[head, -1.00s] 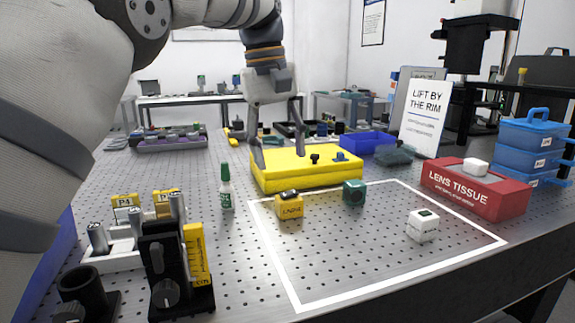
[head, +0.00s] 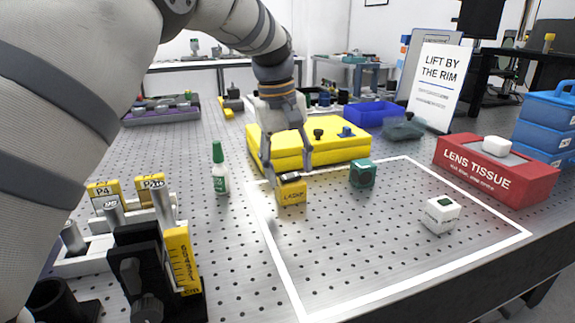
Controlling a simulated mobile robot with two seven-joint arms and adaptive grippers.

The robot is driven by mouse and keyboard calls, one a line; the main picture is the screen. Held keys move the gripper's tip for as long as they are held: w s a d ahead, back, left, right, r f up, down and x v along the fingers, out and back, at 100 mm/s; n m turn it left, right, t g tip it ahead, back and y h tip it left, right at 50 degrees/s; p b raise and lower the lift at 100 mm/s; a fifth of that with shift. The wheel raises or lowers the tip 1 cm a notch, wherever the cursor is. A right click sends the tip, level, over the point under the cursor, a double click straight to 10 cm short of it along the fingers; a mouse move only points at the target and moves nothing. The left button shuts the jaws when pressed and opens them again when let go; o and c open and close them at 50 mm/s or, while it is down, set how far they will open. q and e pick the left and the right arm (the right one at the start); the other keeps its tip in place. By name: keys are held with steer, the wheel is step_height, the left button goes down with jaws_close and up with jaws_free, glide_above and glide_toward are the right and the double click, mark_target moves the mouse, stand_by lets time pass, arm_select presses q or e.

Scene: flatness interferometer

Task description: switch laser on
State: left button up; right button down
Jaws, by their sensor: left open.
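The laser is a small yellow box (head: 291,194) with a dark top and a printed label that seems to read LASER. It sits at the left back corner of the white outlined square on the perforated table. My left gripper (head: 288,174) points down at the box, with its fingers apart, one at the box's left side and one behind its right side. Its fingertips are at about the height of the box top; I cannot tell whether they touch it. The switch on top is too small to make out. My right gripper is not in view.
A teal cube (head: 362,174) and a white cube (head: 441,214) stand inside the square. A yellow case (head: 340,148) lies just behind. A green-capped bottle (head: 220,172) stands left; a red LENS TISSUE box (head: 480,171) stands right. Black-and-yellow mounts (head: 143,270) fill the front left.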

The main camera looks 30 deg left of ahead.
mark_target(289, 176)
arm_select(q)
steer(key=shift+f, duration=0.2)
steer(key=shift+w, duration=0.1)
steer(key=c, duration=1.2)
steer(key=shift+o, duration=0.2)
steer(key=shift+w+f, duration=0.15)
steer(key=shift+f, duration=0.1)
steer(key=shift+d+g+y+b, duration=0.1)
steer(key=shift+g+y+b, duration=0.3)
steer(key=shift+g+b, duration=0.15)
steer(key=shift+r, duration=0.25)
steer(key=o, duration=1.2)
steer(key=shift+c, duration=0.2)
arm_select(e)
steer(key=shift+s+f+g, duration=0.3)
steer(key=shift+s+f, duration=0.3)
arm_select(q)
steer(key=shift+r, duration=0.1)
step_height(289, 176, up, 12)
